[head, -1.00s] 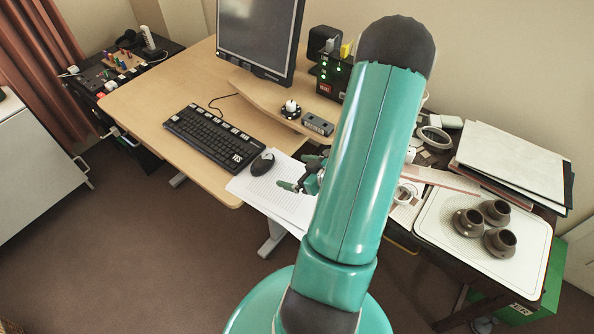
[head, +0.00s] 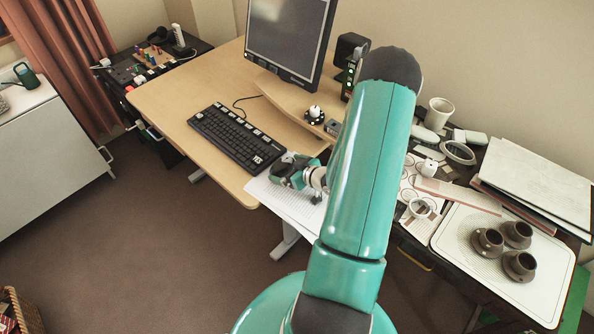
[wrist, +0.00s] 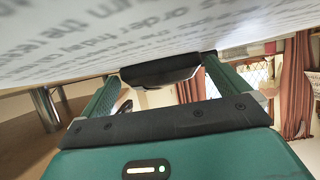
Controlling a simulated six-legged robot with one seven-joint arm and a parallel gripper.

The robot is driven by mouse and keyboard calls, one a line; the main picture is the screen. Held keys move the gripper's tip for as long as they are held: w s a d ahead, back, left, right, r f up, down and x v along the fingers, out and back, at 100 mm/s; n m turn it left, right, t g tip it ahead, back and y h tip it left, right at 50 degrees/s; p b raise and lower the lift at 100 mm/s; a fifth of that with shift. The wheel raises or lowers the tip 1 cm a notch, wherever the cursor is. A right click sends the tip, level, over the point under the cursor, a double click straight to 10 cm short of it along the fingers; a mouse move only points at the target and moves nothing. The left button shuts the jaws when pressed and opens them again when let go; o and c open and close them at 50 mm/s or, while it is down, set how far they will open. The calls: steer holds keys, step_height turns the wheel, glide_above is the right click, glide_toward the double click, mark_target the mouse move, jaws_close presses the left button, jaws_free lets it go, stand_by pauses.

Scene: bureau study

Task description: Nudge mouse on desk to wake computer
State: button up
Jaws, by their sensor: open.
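The black mouse (wrist: 160,74) shows in the wrist view between the two green fingers of my gripper (wrist: 159,82), close to the printed paper. My gripper is open, with no clear grip on the mouse. In the head view, my gripper (head: 283,168) is low over the desk, right of the keyboard, and hides most or all of the mouse. Whether a finger touches the mouse cannot be told. The computer monitor (head: 288,35) stands at the back of the wooden desk (head: 165,100), its screen dark grey.
A black keyboard (head: 237,138) lies left of my gripper. White printed paper (head: 283,204) lies at the desk's front edge. A raised wooden shelf (head: 285,105) holds small items. A tray (head: 475,270) with brown cups stands at right. The left part of the desk is clear.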

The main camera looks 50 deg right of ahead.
steer(key=shift+w+f, duration=0.2)
steer(key=shift+w, duration=0.2)
steer(key=shift+c, duration=0.2)
steer(key=c, duration=0.6)
